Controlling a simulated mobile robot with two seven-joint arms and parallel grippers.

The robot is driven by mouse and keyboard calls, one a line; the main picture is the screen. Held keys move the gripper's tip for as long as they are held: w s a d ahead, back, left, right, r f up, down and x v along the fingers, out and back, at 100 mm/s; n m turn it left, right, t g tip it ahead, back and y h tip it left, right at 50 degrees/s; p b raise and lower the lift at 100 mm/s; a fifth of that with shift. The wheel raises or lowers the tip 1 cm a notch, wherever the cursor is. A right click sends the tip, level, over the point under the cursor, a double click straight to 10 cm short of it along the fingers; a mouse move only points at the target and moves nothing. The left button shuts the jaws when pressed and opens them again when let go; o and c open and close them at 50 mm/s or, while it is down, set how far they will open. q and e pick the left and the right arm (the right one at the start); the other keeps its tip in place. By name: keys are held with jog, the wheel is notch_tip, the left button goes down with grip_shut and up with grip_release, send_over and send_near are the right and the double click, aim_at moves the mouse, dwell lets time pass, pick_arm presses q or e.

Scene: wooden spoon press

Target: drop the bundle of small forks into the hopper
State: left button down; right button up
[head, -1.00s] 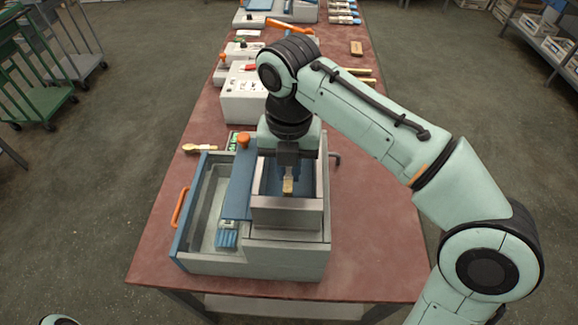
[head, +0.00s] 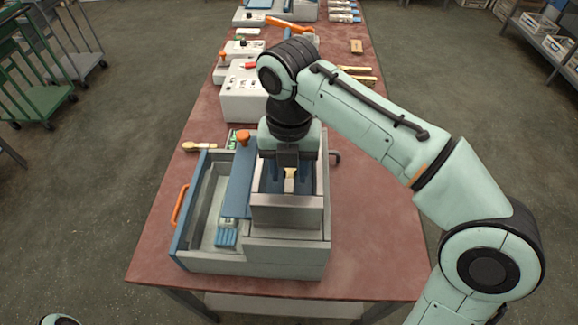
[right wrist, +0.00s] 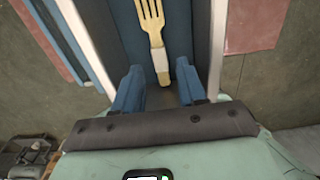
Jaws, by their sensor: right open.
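The bundle of small forks (right wrist: 153,32) is pale wood with a lighter band round its handles. In the right wrist view it lies in the blue-lined hopper, just beyond the fingertips and apart from them. In the head view only a small pale part of the bundle (head: 291,174) shows between the fingers. The hopper (head: 287,212) is a grey-walled box with a blue inside on top of the press. My right gripper (head: 289,178) points down into it, fingers spread and empty; it also shows in the right wrist view (right wrist: 158,88). My left gripper is out of view.
The press (head: 283,262) stands on the red table (head: 365,240), with an open tray and orange handle (head: 180,206) on its left. A wooden spoon (head: 200,147) lies behind the tray. A white control box (head: 243,98) stands farther back.

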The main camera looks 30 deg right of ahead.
aim_at(289, 185)
pick_arm(q)
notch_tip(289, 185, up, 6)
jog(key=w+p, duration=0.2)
jog(key=p, duration=0.3)
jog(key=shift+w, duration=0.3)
pick_arm(e)
notch_tip(289, 185, up, 13)
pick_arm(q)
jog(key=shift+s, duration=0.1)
